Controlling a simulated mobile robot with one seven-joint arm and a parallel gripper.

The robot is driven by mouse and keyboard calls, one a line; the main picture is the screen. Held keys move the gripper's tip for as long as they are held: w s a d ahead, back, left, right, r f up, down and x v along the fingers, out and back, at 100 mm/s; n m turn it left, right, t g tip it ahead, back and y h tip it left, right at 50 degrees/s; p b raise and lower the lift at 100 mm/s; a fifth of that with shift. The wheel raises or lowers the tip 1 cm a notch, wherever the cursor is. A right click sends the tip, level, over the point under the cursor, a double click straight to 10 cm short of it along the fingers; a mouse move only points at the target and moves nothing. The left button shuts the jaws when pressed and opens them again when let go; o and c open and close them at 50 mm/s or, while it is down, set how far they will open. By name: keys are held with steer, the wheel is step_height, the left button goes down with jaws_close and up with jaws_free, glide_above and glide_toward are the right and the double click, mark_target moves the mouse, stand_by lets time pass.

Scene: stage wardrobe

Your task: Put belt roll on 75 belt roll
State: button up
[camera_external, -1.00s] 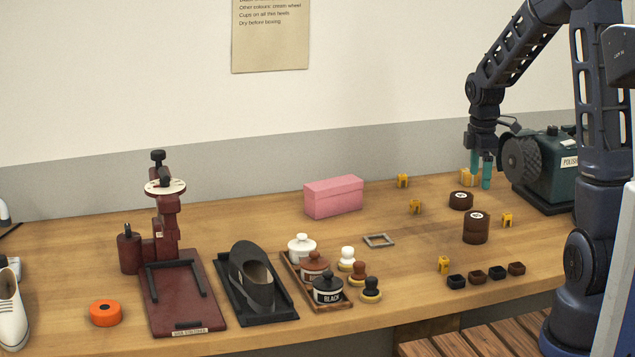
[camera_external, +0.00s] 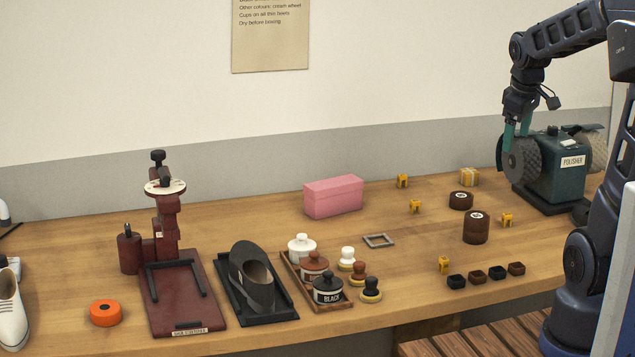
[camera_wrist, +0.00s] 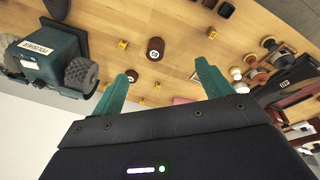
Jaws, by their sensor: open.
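Two dark brown belt rolls with white labels on top stand on the right part of the bench. One is a short roll (camera_external: 461,201); the other is a taller roll (camera_external: 476,229) just in front of it. The label numbers are too small to read for certain. The taller roll (camera_wrist: 155,46) and the short roll (camera_wrist: 151,73) also show in the wrist view, beyond my fingertips. My gripper (camera_external: 516,128) is open and empty, raised above the bench beside the polisher. Its teal fingers (camera_wrist: 166,72) are spread apart in the wrist view, touching neither roll.
The green polisher (camera_external: 563,172) stands close to my gripper. A yellow box (camera_external: 469,177), small yellow pieces (camera_external: 506,220) and several dark blocks (camera_external: 476,275) lie around the rolls. A grey square frame (camera_external: 378,241) and a pink box (camera_external: 333,196) are to the left.

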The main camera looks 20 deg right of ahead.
steer(key=s+r+m+t, duration=0.2)
steer(key=s+m, duration=0.4)
steer(key=s, duration=0.6)
steer(key=shift+s+d+r+m, duration=0.25)
steer(key=shift+r+m, duration=0.15)
steer(key=shift+r, duration=0.2)
